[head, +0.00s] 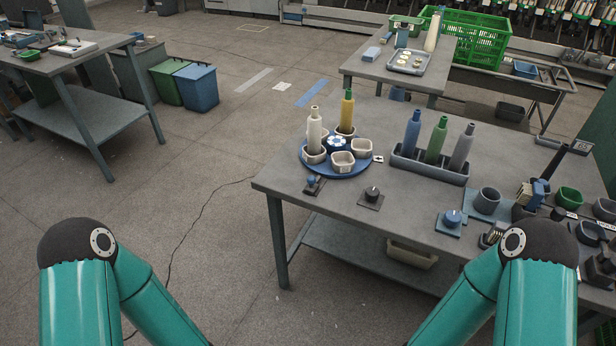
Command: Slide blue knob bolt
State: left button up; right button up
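A small dark bolt fitting (316,188) with a blue knob (311,180) sits near the left front edge of the grey table (325,203). It lies just in front of a round blue turntable. It is too small to tell how far the bolt is slid. A larger round blue knob (452,217) on a blue square plate stands further right near the front edge. Neither of my grippers is in view; only my teal arm links show at the lower left and lower right, apart from the table's bolt.
The blue turntable (319,170) carries white cups and two bottles. A black knob (372,193) on a plate sits right of the bolt. A grey rack (428,171) holds three bottles. Cups and tools crowd the right side. The floor to the left is open.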

aim_at(312, 187)
jog(key=u, duration=0.2)
jog(key=i, duration=0.85)
jog(key=z, duration=1.95)
jog(key=k, duration=1.35)
jog(key=u, duration=0.4)
jog(key=i, duration=0.65)
jog(key=z, duration=0.05)
